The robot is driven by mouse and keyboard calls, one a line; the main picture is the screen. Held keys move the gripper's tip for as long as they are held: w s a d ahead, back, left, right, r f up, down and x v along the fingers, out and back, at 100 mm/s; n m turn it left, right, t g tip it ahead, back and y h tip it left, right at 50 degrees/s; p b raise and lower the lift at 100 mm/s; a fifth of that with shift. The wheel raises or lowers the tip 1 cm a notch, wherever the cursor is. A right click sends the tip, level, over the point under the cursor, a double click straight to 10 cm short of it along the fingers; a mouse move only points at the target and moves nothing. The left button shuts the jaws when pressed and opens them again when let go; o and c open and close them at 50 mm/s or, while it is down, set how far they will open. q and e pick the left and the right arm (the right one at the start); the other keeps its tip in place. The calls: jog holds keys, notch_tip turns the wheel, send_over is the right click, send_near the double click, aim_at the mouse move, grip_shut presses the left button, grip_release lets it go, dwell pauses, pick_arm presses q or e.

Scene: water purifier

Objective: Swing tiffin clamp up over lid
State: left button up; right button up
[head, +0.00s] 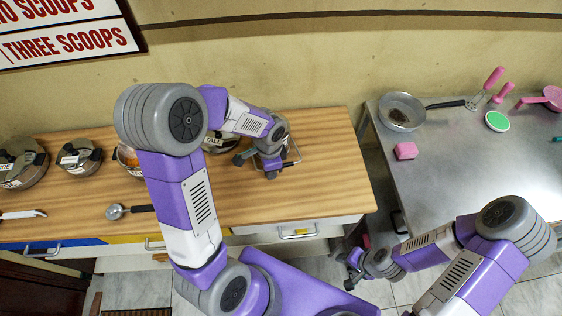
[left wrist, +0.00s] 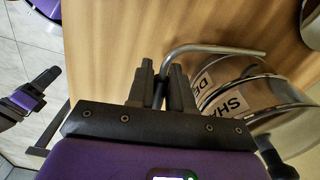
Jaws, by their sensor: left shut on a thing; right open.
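The steel tiffin (head: 283,128) stands near the right end of the wooden counter, mostly hidden behind my left arm in the head view. In the left wrist view its stacked shiny tiers (left wrist: 262,92) carry white labels. The clamp is a bent metal rod; it shows beside the tiffin in the head view (head: 296,160) and in the left wrist view (left wrist: 212,48). My left gripper (left wrist: 160,80) is shut on the clamp rod, beside the tiffin; it also shows in the head view (head: 270,172). The lid is hidden. My right gripper (head: 346,272) is open and empty, below counter height.
Steel pots (head: 22,165) stand on the left of the wooden counter (head: 325,180). A ladle (head: 116,211) lies near its front edge. A metal table (head: 450,160) at the right holds a pan (head: 402,111) and a pink sponge (head: 406,150). A gap separates the two surfaces.

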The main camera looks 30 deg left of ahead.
pick_arm(q)
jog(key=w+a+r+p, duration=0.4)
jog(key=w+r+p, duration=0.1)
jog(key=r+p, duration=0.2)
jog(key=shift+r+p, duration=0.15)
jog(key=shift+p, duration=0.2)
dwell(1.4)
jog(key=shift+a, duration=0.15)
